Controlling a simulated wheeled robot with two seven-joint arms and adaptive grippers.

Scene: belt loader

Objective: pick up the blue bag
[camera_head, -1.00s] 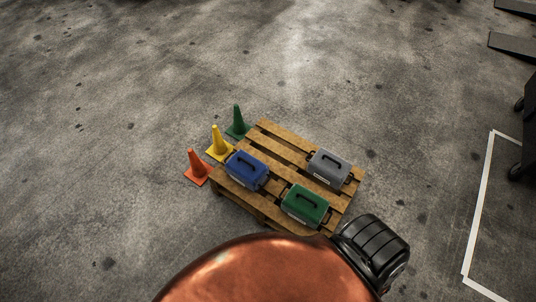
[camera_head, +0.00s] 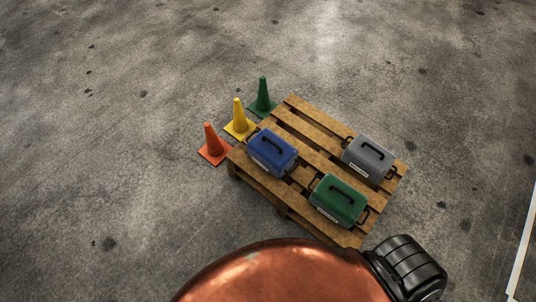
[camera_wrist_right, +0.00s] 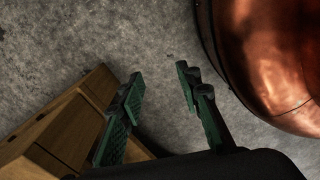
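The blue bag (camera_head: 272,151) is box-like with a dark top handle and lies on the left side of a wooden pallet (camera_head: 318,131). No gripper touches it in the head view. My right gripper (camera_wrist_right: 158,76) shows only in the right wrist view. Its two green-padded fingers are spread apart with nothing but bare floor between them. The blue bag is not visible in the wrist view. My left gripper is in neither view.
A green bag (camera_head: 338,200) and a grey bag (camera_head: 368,158) share the pallet. Orange (camera_head: 211,145), yellow (camera_head: 239,120) and green (camera_head: 262,96) cones stand along its left side. A brown wood-like structure (camera_wrist_right: 62,128) is beside my right gripper. The surrounding floor is open.

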